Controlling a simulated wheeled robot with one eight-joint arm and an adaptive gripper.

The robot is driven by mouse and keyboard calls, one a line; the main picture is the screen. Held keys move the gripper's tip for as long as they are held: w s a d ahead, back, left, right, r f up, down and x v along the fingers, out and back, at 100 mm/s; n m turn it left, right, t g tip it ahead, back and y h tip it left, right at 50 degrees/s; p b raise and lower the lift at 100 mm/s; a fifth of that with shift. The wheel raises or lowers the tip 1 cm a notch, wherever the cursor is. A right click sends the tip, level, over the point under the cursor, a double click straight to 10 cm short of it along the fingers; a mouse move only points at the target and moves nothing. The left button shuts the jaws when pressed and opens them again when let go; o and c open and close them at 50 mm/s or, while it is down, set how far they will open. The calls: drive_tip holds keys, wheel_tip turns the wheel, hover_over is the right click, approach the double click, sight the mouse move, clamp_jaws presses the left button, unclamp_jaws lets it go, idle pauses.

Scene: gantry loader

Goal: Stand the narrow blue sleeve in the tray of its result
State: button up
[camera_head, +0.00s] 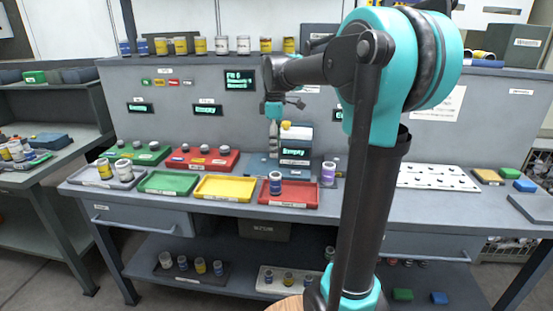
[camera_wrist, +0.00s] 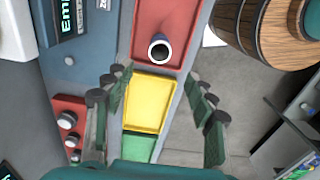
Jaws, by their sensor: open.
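My gripper (camera_head: 273,128) is above and behind the trays, in front of the gantry device with an "Empty" display (camera_head: 293,152). In the wrist view my gripper's fingers (camera_wrist: 160,110) are spread wide with nothing between them. The sleeve is apart from the fingers.
The yellow tray (camera_head: 225,188) and green tray (camera_head: 168,183) are empty. The grey tray (camera_head: 125,183) holds a yellow-banded and a white sleeve. A purple-banded sleeve (camera_head: 328,174) stands right of the red tray. Red (camera_head: 225,162) and green button panels lie behind. A white perforated board (camera_head: 437,178) lies right.

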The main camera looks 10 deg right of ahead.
drive_tip(key=s+d+f+m, duration=0.1)
drive_tip(key=s+f+m, duration=0.1)
drive_tip(key=s+f, duration=0.1)
drive_tip(key=s+d+f+m+t, duration=0.1)
drive_tip(key=s+f+m, duration=0.1)
drive_tip(key=s+f, duration=0.2)
drive_tip(key=s+d+f+m+t, duration=0.1)
drive_tip(key=s+f+m, duration=0.2)
drive_tip(key=f, duration=0.2)
drive_tip(key=shift+s+f, duration=0.2)
drive_tip(key=s+d+f+m+t, duration=0.1)
drive_tip(key=s+f+m+t, duration=0.1)
drive_tip(key=s+f+m, duration=0.5)
drive_tip(key=s+f, duration=0.4)
drive_tip(key=s, duration=0.1)
drive_tip(key=shift+d, duration=0.3)
